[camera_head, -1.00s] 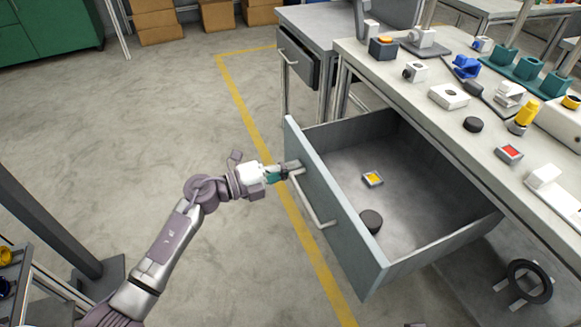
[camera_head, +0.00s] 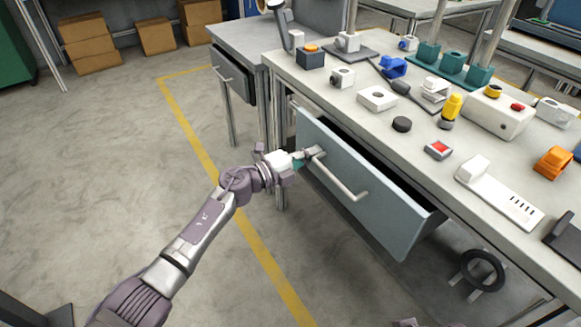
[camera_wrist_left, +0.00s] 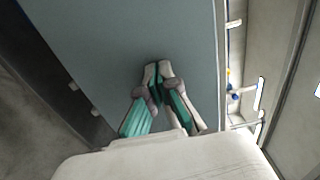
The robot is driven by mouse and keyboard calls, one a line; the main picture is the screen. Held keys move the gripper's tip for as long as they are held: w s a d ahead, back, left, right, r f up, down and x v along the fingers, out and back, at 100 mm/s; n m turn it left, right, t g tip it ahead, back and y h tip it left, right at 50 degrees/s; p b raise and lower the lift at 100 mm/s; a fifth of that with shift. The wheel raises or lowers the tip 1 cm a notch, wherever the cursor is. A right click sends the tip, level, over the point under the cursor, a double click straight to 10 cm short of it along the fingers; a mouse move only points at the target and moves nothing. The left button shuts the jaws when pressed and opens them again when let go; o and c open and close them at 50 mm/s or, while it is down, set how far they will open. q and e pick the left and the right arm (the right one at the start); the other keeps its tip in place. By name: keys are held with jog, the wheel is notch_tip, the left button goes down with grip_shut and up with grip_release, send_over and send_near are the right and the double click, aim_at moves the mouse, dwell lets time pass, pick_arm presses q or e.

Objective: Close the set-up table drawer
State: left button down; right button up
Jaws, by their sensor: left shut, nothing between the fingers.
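The set-up table drawer (camera_head: 375,195) has a grey-blue front with a long pale bar handle (camera_head: 338,178). It stands partly open under the table (camera_head: 420,148), with a narrow dark gap showing behind its front. My left gripper (camera_head: 318,152) is shut and empty at the far upper end of the handle, at the drawer front. In the left wrist view the closed fingertips (camera_wrist_left: 157,68) are against or very close to the drawer front (camera_wrist_left: 120,40); contact is hard to tell. The drawer's inside is mostly hidden.
The tabletop holds several small parts, including a black puck (camera_head: 401,124), a red-topped block (camera_head: 438,150) and a white controller box (camera_head: 497,112). A second desk with a drawer (camera_head: 232,75) stands behind. A dark ring (camera_head: 482,270) is below the table. Floor at left is clear.

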aim_at(325, 147)
pick_arm(q)
jog(key=b+x, duration=0.1)
jog(key=x, duration=0.3)
jog(key=shift+r, duration=0.25)
pick_arm(e)
notch_tip(325, 147, down, 2)
jog(key=shift+a+f, duration=0.1)
jog(key=shift+a, duration=0.05)
